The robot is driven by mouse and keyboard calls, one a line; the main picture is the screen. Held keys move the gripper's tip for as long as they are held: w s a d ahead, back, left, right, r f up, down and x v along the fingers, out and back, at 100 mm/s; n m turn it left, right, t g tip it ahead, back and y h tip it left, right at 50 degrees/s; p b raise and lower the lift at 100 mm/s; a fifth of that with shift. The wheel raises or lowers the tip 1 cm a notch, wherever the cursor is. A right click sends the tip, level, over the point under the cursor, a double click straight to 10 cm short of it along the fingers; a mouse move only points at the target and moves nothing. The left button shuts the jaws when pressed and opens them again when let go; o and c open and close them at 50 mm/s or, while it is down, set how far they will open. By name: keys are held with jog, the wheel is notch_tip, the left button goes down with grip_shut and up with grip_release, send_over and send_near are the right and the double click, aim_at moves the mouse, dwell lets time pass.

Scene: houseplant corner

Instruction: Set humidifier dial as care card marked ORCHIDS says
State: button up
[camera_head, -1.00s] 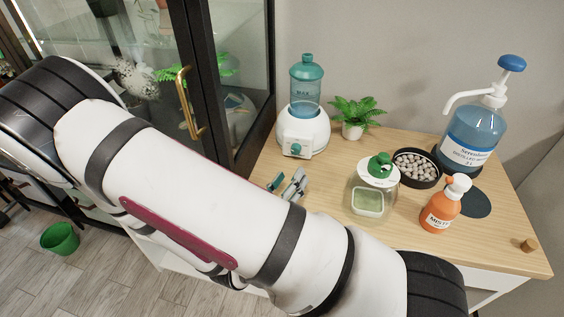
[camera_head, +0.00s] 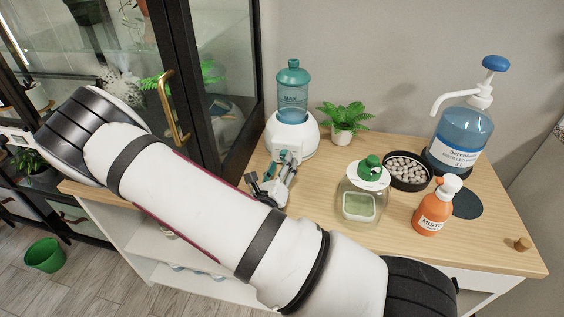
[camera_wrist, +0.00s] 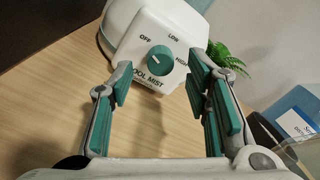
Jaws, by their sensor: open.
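The white humidifier (camera_head: 301,138) with its teal water tank (camera_head: 292,95) stands at the back left of the wooden table. In the wrist view its front panel (camera_wrist: 151,80) carries a teal dial (camera_wrist: 160,60) with a short white mark, and the words OFF, LOW, HIGH and COOL MIST. I cannot tell for sure which word the mark points to. My gripper (camera_wrist: 160,88) is open and empty, its teal-padded fingers either side of the dial and apart from it. In the head view my gripper (camera_head: 275,180) is just in front of the humidifier. No card marked ORCHIDS is readable.
A fern (camera_head: 346,122) stands right of the humidifier. A glass jar (camera_head: 361,199), a pebble dish (camera_head: 408,184), an orange mister bottle (camera_head: 432,212) and a blue pump bottle (camera_head: 461,140) stand farther right. A glass cabinet (camera_head: 215,75) is close on the left.

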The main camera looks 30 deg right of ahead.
jog(key=shift+x, duration=1.05)
grip_shut()
